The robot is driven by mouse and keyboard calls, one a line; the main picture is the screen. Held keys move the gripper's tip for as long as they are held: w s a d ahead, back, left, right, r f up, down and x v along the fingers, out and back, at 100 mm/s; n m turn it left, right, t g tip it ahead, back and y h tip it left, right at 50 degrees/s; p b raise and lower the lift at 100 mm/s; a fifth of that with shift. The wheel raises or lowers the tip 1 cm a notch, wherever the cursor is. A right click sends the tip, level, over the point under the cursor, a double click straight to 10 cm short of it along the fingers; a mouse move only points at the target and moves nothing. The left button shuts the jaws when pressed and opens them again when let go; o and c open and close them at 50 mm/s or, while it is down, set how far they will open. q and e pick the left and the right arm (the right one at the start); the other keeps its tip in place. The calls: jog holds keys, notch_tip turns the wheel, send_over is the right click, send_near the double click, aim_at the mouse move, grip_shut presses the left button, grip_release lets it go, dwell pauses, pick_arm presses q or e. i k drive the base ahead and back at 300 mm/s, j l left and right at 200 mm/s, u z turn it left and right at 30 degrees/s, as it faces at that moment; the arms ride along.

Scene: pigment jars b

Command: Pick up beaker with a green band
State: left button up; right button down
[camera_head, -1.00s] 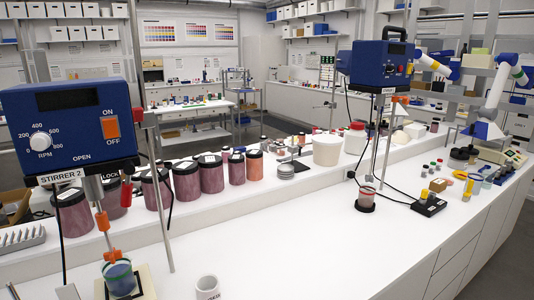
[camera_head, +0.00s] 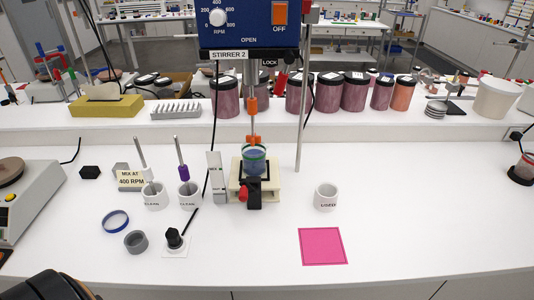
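The beaker with a green band (camera_head: 255,160) stands under the stirrer marked STIRRER 2 (camera_head: 248,25). It holds something blue, and the green band runs around its upper part. It rests on a cream stand (camera_head: 236,188) with a black and red part in front. The stirrer's shaft (camera_head: 253,120), with orange pieces, comes down to the beaker's mouth; its lower end is hidden. A dark rounded part of my own arm shows at the bottom left edge. No gripper fingers show, so neither gripper is in view.
A metal support rod (camera_head: 301,110) stands right of the beaker. A grey-white upright block (camera_head: 216,177) stands close on its left. A USED cup (camera_head: 326,203) and a pink square (camera_head: 322,246) are right.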

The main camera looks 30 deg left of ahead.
aim_at(254, 159)
jog(key=l+u, duration=0.15)
jog(key=u, duration=0.25)
jog(key=l+u, duration=0.15)
jog(key=u, duration=0.2)
jog(key=l+u, duration=0.1)
jog(key=u, duration=0.3)
jog(key=l+u, duration=0.15)
jog(key=u, duration=0.25)
jog(key=k+j, duration=0.05)
